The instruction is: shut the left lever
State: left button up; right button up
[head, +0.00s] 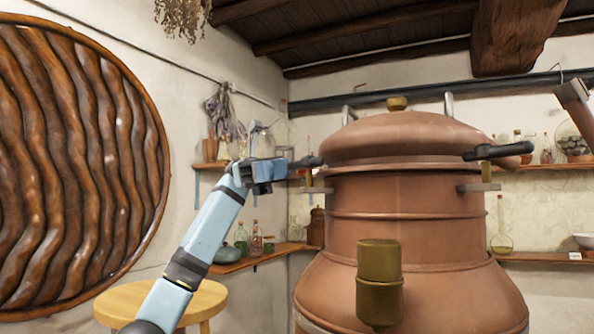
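The large copper alembic (405,215) stands right of centre with its domed lid (400,140) on top. The left lever (312,161) is a dark handle at the lid's left edge, above a small metal bracket (317,190). My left gripper (292,168) is beside the left lever, its fingers pointing right at the dark handle. Whether the fingers touch or grip it cannot be told, as they are small and overlap it. The right lever (497,151) is a similar dark handle at the lid's right edge. My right gripper is not in view.
A round wooden stool (190,300) stands low behind my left arm. A shelf (262,256) with bottles is on the left wall, and a shelf (545,257) is at the right. A brass cylinder (379,265) rises before the alembic. A large ribbed round wooden piece (75,165) fills the left.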

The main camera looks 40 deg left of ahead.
aim_at(295, 166)
pick_arm(q)
jog(key=x, duration=0.7)
jog(key=shift+d, duration=0.15)
grip_shut()
